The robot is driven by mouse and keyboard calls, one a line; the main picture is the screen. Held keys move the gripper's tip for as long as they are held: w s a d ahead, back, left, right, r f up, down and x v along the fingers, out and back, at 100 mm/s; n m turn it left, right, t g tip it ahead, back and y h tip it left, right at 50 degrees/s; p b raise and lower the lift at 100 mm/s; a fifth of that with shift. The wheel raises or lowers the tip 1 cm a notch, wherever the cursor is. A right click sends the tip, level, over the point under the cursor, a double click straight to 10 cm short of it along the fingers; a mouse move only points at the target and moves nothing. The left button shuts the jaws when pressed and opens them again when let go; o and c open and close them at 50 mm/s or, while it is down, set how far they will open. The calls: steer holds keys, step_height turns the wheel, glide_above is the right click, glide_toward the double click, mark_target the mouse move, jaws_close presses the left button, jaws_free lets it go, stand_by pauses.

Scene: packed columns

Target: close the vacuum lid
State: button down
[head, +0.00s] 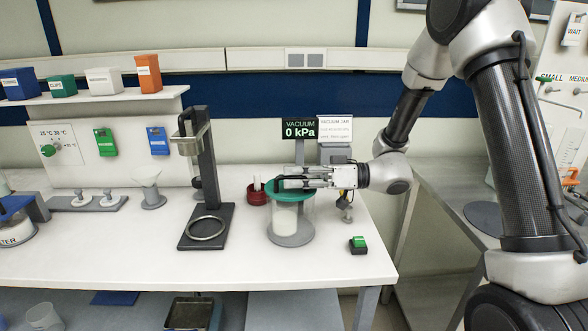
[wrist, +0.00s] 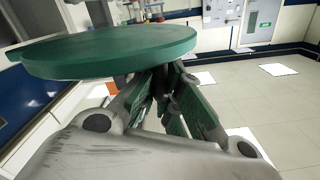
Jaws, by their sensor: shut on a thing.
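The vacuum jar (head: 290,222) is a clear cylinder with pale contents, standing on a round grey base on the white bench. Its green round lid (head: 274,198) is at the jar's top in the head view; I cannot tell whether it is seated or slightly raised. In the wrist view the lid (wrist: 110,52) is a broad green disc beside the fingers. My gripper (head: 284,184) comes in from the right, level with the lid, and is shut on the lid's dark handle, which the fingers mostly hide. The vacuum display (head: 300,130) reads 0 kPa.
A dark red cup (head: 257,195) stands just behind and left of the jar. A tall black stand with a ring (head: 207,228) is further left. A green button box (head: 358,244) sits at front right. The bench front is clear.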

steer(key=shift+s+d+f, duration=0.1)
steer(key=shift+s+f, duration=0.25)
steer(key=shift+f, duration=0.35)
steer(key=c, duration=1.6)
jaws_free()
steer(key=shift+d, duration=0.1)
